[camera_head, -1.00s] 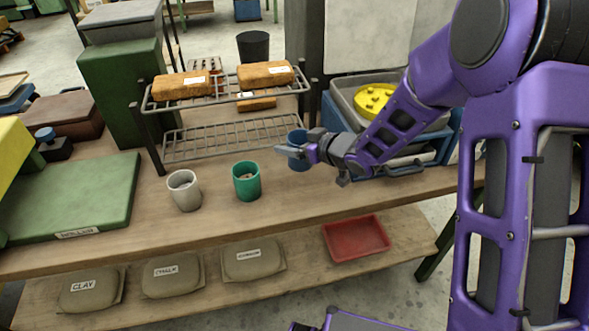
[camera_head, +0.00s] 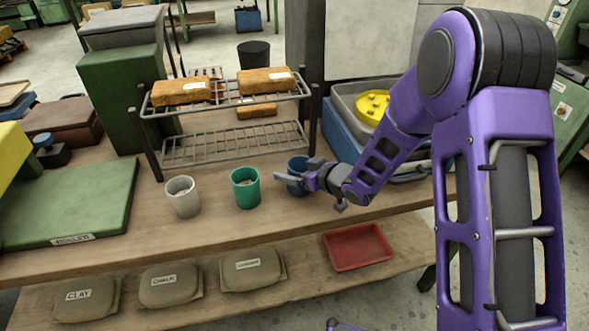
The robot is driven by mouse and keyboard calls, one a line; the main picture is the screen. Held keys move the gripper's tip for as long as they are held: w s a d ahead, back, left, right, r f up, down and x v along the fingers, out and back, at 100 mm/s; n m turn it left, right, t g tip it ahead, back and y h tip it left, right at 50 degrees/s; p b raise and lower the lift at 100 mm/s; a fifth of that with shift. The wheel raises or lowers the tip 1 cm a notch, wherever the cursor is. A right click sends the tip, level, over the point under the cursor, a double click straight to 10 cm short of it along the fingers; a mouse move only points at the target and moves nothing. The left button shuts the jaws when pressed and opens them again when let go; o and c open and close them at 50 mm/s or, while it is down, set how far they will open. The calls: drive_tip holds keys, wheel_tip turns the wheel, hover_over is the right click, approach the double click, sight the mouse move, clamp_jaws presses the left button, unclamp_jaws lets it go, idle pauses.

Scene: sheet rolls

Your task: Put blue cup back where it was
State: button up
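The blue cup (camera_head: 298,163) is upright at the right end of a row with a green cup (camera_head: 245,188) and a grey-white cup (camera_head: 182,197). My gripper (camera_head: 291,179) reaches in from the right, its fingers across the cup's side, and appears shut on it. The gripper hides part of the cup's front. The cup is at or just above the wooden bench top (camera_head: 225,224); I cannot tell whether its base touches. The green and grey-white cups stand on the bench with a gap between them.
A wire rack (camera_head: 235,150) with orange-brown blocks (camera_head: 265,80) stands behind the cups. A blue crate (camera_head: 345,135) with a grey tray and yellow disc is at the back right. A green board (camera_head: 80,200) lies left. A red tray (camera_head: 357,247) and several labelled bags sit on the lower shelf.

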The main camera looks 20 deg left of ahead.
drive_tip(key=shift+r, duration=0.1)
drive_tip(key=shift+r, duration=0.2)
drive_tip(key=p+v, duration=0.1)
drive_tip(key=v, duration=1.1)
drive_tip(key=shift+p, duration=0.4)
